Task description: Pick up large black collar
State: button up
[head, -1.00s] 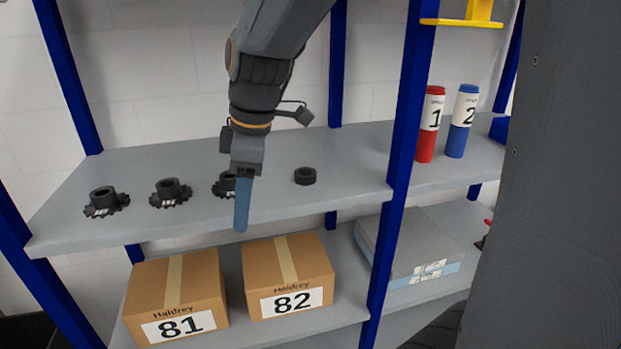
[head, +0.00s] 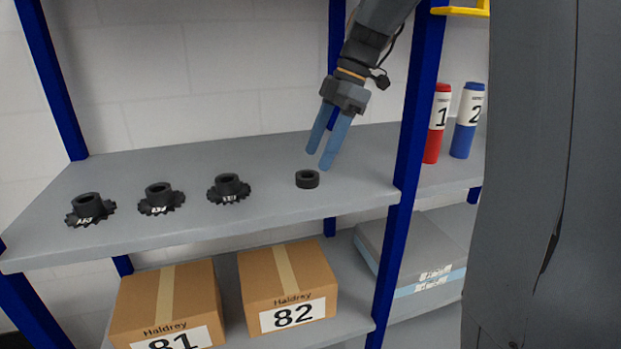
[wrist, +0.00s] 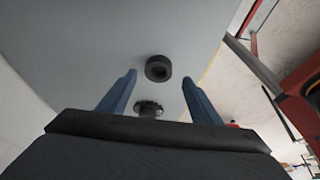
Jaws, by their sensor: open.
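The black collar (head: 307,179) is a short plain ring lying flat on the upper grey shelf, at the right end of a row of dark parts. It also shows in the wrist view (wrist: 158,68), just beyond and between the fingertips. My gripper (head: 318,160) is open and empty, its two blue fingers pointing down just above and behind the collar in the head view. In the wrist view the gripper (wrist: 160,78) has its fingers spread wide to either side. I see no contact with the collar.
Several black toothed gears stand left of the collar; the nearest gear (head: 229,188) also shows in the wrist view (wrist: 148,108). A blue post (head: 408,130) rises at the shelf's right end. Red (head: 437,124) and blue (head: 467,121) cylinders stand beyond it. Boxes (head: 289,287) sit below.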

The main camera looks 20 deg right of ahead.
jog(key=p+x, duration=0.2)
jog(key=x, duration=0.3)
jog(key=shift+w+a, duration=0.15)
jog(key=shift+r, duration=0.1)
jog(key=shift+c, duration=0.4)
jog(key=c, duration=1)
